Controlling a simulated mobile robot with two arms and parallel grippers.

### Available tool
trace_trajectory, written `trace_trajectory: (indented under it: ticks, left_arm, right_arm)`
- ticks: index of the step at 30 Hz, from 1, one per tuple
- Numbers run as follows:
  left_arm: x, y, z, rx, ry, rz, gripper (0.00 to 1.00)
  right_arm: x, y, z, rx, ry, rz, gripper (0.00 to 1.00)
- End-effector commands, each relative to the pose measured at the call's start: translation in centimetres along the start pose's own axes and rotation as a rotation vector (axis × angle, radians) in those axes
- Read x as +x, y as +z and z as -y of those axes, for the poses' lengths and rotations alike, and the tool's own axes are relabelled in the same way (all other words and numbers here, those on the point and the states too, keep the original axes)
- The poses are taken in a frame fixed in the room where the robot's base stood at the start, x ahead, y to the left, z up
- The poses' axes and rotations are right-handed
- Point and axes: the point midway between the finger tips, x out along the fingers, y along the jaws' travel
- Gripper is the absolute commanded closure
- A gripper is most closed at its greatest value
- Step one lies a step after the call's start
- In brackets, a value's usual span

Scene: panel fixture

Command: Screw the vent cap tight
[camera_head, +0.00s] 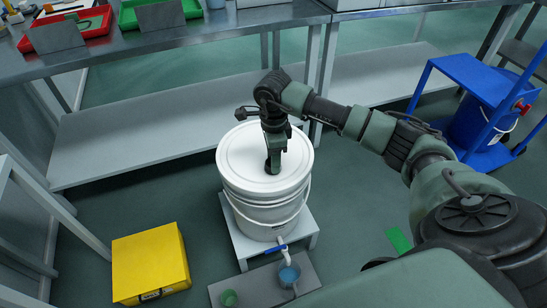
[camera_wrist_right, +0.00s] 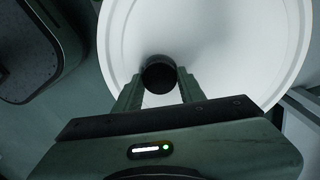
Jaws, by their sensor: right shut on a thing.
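A white bucket (camera_head: 264,190) with a white lid (camera_head: 245,160) stands upright on a low grey stand. A dark round vent cap (camera_wrist_right: 160,76) sits on the lid in the right wrist view. My right gripper (camera_head: 273,165) reaches down onto the lid from above. Its two fingers (camera_wrist_right: 161,82) are shut on the vent cap, one on each side. In the head view the gripper mostly hides the cap, so I cannot tell how far it is screwed down. My left gripper is in neither view.
The bucket has a tap with a blue handle (camera_head: 276,249) at its front, above a small blue-grey cup (camera_head: 289,274). A yellow box (camera_head: 150,262) stands on the floor at left. A metal bench (camera_head: 180,47) runs behind. A blue cart (camera_head: 478,75) stands at right.

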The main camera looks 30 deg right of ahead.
Motion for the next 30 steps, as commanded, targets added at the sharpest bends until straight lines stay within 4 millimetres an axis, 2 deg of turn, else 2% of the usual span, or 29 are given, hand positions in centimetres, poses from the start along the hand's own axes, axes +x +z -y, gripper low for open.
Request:
trace_trajectory:
  ticks: [6, 7, 9, 20, 23, 25, 30]
  left_arm:
    - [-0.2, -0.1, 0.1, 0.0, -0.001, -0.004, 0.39]
    - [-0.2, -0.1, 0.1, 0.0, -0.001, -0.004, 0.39]
    - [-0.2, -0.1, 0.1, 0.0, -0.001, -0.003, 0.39]
    - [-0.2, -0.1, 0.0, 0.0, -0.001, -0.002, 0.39]
    - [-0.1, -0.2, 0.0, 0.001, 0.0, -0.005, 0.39]
    - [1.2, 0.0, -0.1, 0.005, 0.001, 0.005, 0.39]
    - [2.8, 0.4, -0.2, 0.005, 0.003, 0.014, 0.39]
  right_arm:
    - [0.0, 0.0, 0.0, 0.0, 0.0, 0.0, 0.98]
    - [0.0, 0.0, 0.0, 0.0, 0.0, 0.0, 0.52]
    - [0.0, 0.0, 0.0, 0.0, 0.0, 0.0, 0.35]
    - [-0.3, 0.0, 0.0, 0.0, -0.001, 0.0, 0.35]
    - [-1.5, 0.0, 0.1, 0.0, -0.001, 0.0, 0.35]
    - [-2.7, 0.0, 0.1, -0.001, -0.004, 0.001, 0.35]
    - [-5.6, 0.0, 0.1, 0.0, -0.003, 0.0, 0.35]
